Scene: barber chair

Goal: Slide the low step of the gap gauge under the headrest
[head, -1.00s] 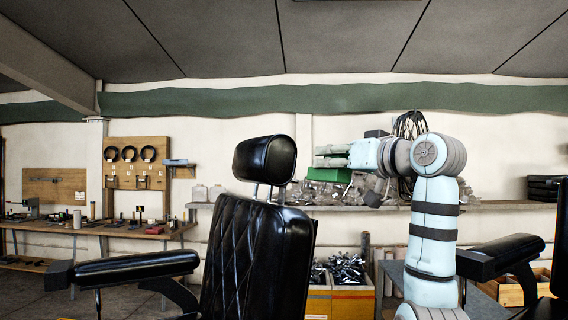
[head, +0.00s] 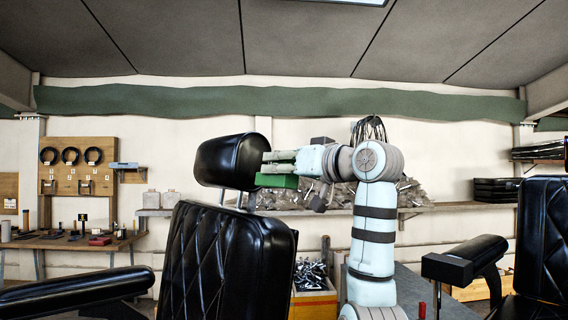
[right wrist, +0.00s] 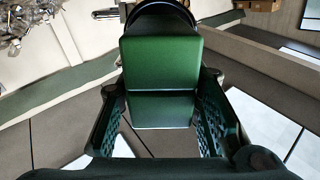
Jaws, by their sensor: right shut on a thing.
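The black padded headrest (head: 231,161) stands on thin posts above the quilted black chair back (head: 225,265). My right gripper (head: 279,160) is shut on the green gap gauge (head: 277,182), at the right end of the headrest. The gauge's left end overlaps the headrest's lower right edge in the head view; I cannot tell whether they touch. In the right wrist view, the gauge (right wrist: 161,64) shows two faces split by a step, between the dark perforated fingers. The dark headrest (right wrist: 160,13) curves behind its far end. My left gripper is not in view.
A black armrest (head: 75,292) lies lower left. A second black chair (head: 543,245) stands at the right. Behind are a shelf (head: 420,210) with clear clutter, a tool bench (head: 70,242) and a bin of metal parts (head: 312,285).

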